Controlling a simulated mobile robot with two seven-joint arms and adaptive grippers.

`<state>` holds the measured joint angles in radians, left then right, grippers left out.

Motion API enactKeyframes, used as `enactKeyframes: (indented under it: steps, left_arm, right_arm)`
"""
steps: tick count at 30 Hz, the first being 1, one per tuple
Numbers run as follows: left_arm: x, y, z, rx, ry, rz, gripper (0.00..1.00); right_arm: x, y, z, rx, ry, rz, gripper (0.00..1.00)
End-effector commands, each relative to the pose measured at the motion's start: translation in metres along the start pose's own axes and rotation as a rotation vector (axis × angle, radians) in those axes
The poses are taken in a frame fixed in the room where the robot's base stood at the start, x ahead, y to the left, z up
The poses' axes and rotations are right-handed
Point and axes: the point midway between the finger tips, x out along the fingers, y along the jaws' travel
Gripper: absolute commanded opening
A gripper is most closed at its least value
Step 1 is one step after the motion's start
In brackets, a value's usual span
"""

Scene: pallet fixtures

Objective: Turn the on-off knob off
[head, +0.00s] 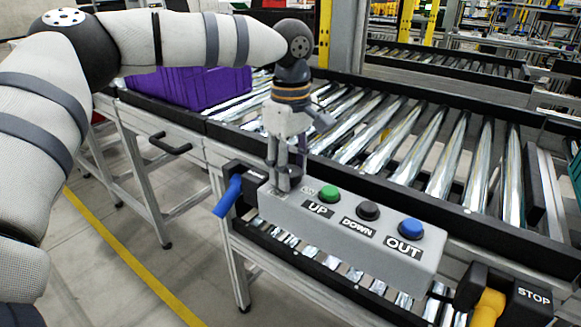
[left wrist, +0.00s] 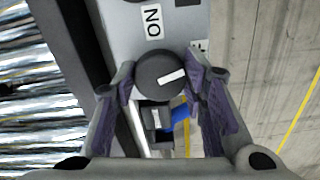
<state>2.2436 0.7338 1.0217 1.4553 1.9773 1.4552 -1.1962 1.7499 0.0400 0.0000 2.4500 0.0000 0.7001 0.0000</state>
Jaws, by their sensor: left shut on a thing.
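The on-off knob (left wrist: 157,72) is a dark round dial with a white pointer bar, on the left end of the grey control box (head: 345,232). In the left wrist view the pointer lies to the right, tilted slightly up. The ON label (left wrist: 153,22) is above the knob; another label (left wrist: 200,45), mostly hidden by a finger, is at its upper right. My left gripper (head: 284,185) points down over the box's left end. In the left wrist view its fingers (left wrist: 160,85) are shut on the knob, one on each side. My right gripper is not in view.
Green UP (head: 329,194), black DOWN (head: 368,210) and blue OUT (head: 410,229) buttons sit right of the knob. A blue lever (head: 228,197) is to the left, a yellow STOP handle (head: 488,307) lower right. The roller conveyor (head: 400,150) lies behind; a purple crate (head: 190,88) stands on it.

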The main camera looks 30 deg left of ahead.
Motion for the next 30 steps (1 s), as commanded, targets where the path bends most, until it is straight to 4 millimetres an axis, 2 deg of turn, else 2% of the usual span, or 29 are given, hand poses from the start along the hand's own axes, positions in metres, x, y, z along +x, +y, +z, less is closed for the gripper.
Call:
enactKeyframes:
  steps: [12, 30]
  left_arm:
    - [0.0013, -0.0009, 0.0007, 0.255, -0.002, -0.002, 0.11]
    - [0.0015, -0.0012, 0.0006, 0.332, -0.002, -0.003, 0.11]
  right_arm:
    - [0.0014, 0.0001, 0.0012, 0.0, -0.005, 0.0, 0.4]
    - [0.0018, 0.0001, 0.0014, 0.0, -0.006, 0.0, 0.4]
